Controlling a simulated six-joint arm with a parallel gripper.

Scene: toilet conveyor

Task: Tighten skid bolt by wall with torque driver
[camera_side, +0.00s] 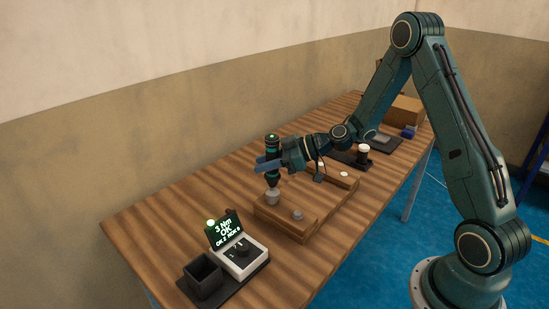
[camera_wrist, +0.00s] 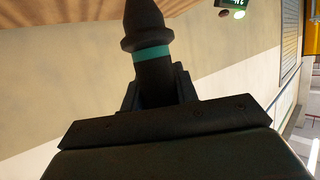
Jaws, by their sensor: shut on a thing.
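My gripper (camera_side: 270,163) is shut on the torque driver (camera_side: 272,146), a black tool with teal bands, held upright with its narrow end down. In the wrist view the driver (camera_wrist: 149,55) stands between my jaws (camera_wrist: 157,88). The driver's lower end is at or just above a grey round bolt piece (camera_side: 272,197) at the wall-side corner of the wooden skid (camera_side: 282,220). I cannot tell if they touch. Another grey bolt (camera_side: 297,214) sits on the near block, and a pale round bolt (camera_side: 343,174) on the farther block. My arm hides part of the skid.
A controller (camera_side: 242,257) at the table's near end has a lit screen (camera_side: 228,227) reading 3 Nm, OK, OK 2, NOK 0, and a green lamp (camera_side: 211,223). A dark open box (camera_side: 203,275) stands beside it. Farther back are a white-topped cup (camera_side: 363,150) and a cardboard box (camera_side: 405,110).

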